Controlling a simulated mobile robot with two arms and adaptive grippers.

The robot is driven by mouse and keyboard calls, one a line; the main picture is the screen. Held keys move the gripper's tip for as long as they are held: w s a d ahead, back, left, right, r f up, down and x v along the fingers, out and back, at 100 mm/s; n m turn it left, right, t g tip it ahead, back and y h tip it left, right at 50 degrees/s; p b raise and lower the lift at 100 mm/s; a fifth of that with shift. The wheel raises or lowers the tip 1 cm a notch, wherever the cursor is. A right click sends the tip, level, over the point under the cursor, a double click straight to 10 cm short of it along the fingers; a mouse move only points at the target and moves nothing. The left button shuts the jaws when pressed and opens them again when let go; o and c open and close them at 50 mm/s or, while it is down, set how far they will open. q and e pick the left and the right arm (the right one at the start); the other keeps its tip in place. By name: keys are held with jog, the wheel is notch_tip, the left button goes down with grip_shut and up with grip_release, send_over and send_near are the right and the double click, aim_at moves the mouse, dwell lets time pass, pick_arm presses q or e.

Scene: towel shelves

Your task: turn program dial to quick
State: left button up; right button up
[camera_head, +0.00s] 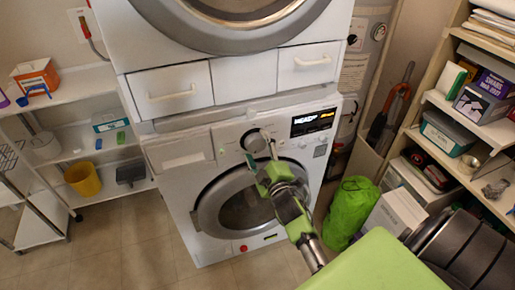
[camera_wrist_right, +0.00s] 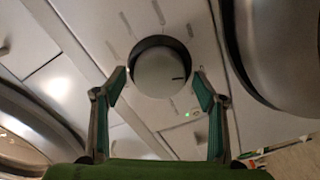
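The program dial (camera_head: 253,141) is a round pale knob with a dark surround on the white front panel of the lower washing machine (camera_head: 170,160). In the right wrist view the dial (camera_wrist_right: 158,65) shows a short dark mark toward its right side; small labels around it are too blurred to read. My right gripper (camera_head: 260,148) is in front of the dial. Its green fingers are spread, one on each side of the dial in the right wrist view (camera_wrist_right: 158,82); I cannot tell whether they touch it. My left gripper is not in view.
A lit display (camera_head: 313,121) sits right of the dial. The round door (camera_head: 236,206) lies below; a second machine (camera_head: 230,70) is stacked above. Shelves (camera_head: 85,85) stand left, and a loaded rack (camera_head: 465,125) stands right. A green bag (camera_head: 350,212) stands beside the machine.

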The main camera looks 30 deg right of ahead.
jog(key=shift+s, duration=0.1)
jog(key=v, duration=1.1)
jog(key=shift+s, duration=0.4)
jog(key=shift+f, duration=0.1)
jog(key=s+a+f+m+g+y, duration=0.1)
jog(key=s+a+f+g, duration=0.25)
jog(key=f, duration=0.85)
jog(key=s+a+f+m+g+y, duration=0.2)
jog(key=s+a+f, duration=0.2)
jog(key=f, duration=0.8)
jog(key=s+a+f+m+g+y, duration=0.1)
jog(key=s+a+f+g, duration=0.25)
jog(key=f, duration=0.75)
jog(key=s+f+m+g, duration=0.1)
jog(key=s+f+g, duration=0.1)
jog(key=s+f, duration=0.3)
jog(key=s+f+m+g, duration=0.1)
jog(key=s+f+g, duration=0.2)
jog(key=s, duration=1.1)
jog(key=s+f+g, duration=0.2)
jog(key=s+f, duration=0.6)
jog(key=s, duration=0.2)
jog(key=shift+f+m, duration=0.4)
